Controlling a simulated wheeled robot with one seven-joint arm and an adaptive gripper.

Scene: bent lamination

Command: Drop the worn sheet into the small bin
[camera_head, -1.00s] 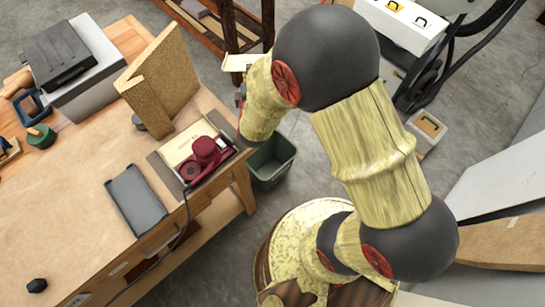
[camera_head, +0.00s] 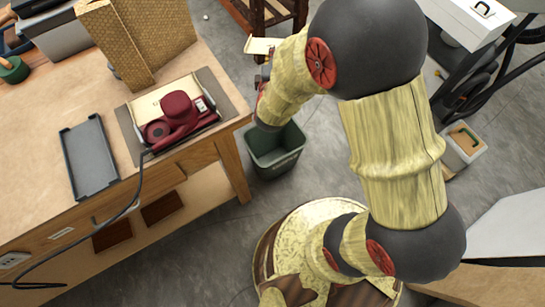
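A small pale cream sheet (camera_head: 261,45), which looks like the worn sheet, juts out past the left side of my forearm. My gripper (camera_head: 265,62) is mostly hidden behind the arm; only a dark bit shows just below the sheet. The sheet keeps its place against the arm in both frames, so my gripper appears shut on it, though the fingertips are not clear. The small bin (camera_head: 292,158), dark green-grey and open-topped, stands on the floor right of the workbench. My forearm's lower end overlaps its upper rim; the sheet shows above it in the picture.
The workbench (camera_head: 40,120) holds a dark red device (camera_head: 178,115) on a mat, a grey tray (camera_head: 88,158) and a woven folded board (camera_head: 158,38). A wooden rack (camera_head: 270,15) stands behind. Another container (camera_head: 463,147) stands at right. A cable hangs off the bench.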

